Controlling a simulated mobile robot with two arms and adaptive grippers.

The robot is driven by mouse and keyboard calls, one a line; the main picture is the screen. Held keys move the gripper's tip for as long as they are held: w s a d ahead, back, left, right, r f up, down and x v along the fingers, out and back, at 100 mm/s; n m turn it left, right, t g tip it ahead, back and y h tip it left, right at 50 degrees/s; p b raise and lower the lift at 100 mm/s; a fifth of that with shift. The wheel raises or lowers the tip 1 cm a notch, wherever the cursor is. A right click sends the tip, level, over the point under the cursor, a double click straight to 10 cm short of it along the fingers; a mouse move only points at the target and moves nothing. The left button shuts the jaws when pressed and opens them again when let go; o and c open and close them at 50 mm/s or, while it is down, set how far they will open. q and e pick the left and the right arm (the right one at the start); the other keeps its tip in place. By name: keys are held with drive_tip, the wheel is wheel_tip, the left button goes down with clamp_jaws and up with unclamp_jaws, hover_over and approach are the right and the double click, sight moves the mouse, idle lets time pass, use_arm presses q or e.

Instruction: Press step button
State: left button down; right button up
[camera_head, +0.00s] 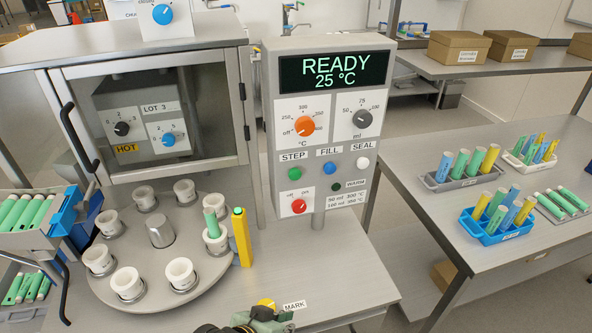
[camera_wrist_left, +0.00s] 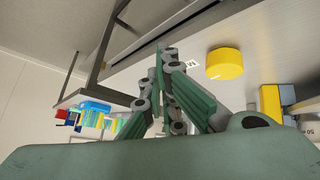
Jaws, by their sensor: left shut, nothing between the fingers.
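The green STEP button (camera_head: 295,173) is on the front of the grey control panel (camera_head: 272,100), under the STEP label and left of the blue FILL button (camera_head: 329,168). My left gripper (camera_head: 280,318) is at the bottom edge of the head view, well below the panel and apart from the button. It is partly cut off there. The left wrist view shows its fingers (camera_wrist_left: 161,55) closed together with nothing between them. The STEP button cannot be made out in the wrist view. My right gripper is not in view.
A yellow round knob (camera_head: 267,304) by the MARK label is close to my left gripper; it also shows in the wrist view (camera_wrist_left: 223,63). A turntable (camera_head: 150,285) with several white cups is left. A yellow post (camera_head: 241,240) stands beside it. The panel's display reads READY, 25 °C.

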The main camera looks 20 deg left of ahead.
sight(295, 174)
use_arm(q)
drive_tip(key=w+d+r+n+t+h, duration=0.1)
drive_tip(key=w+r+n+t, duration=0.7)
drive_tip(key=w+r, duration=0.8)
wheel_tip(295, 174, up, 3)
drive_tip(key=t, duration=0.2)
drive_tip(key=shift+d+r+t+p, duration=0.15)
drive_tip(key=shift+t+p, duration=0.2)
drive_tip(key=shift+t, duration=0.05)
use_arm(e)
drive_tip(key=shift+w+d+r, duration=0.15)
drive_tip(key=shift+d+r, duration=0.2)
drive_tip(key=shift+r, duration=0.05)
use_arm(q)
drive_tip(key=shift+w, duration=0.1)
drive_tip(key=w+a+b, duration=0.2)
drive_tip(key=w+a, duration=0.3)
drive_tip(key=w, duration=0.2)
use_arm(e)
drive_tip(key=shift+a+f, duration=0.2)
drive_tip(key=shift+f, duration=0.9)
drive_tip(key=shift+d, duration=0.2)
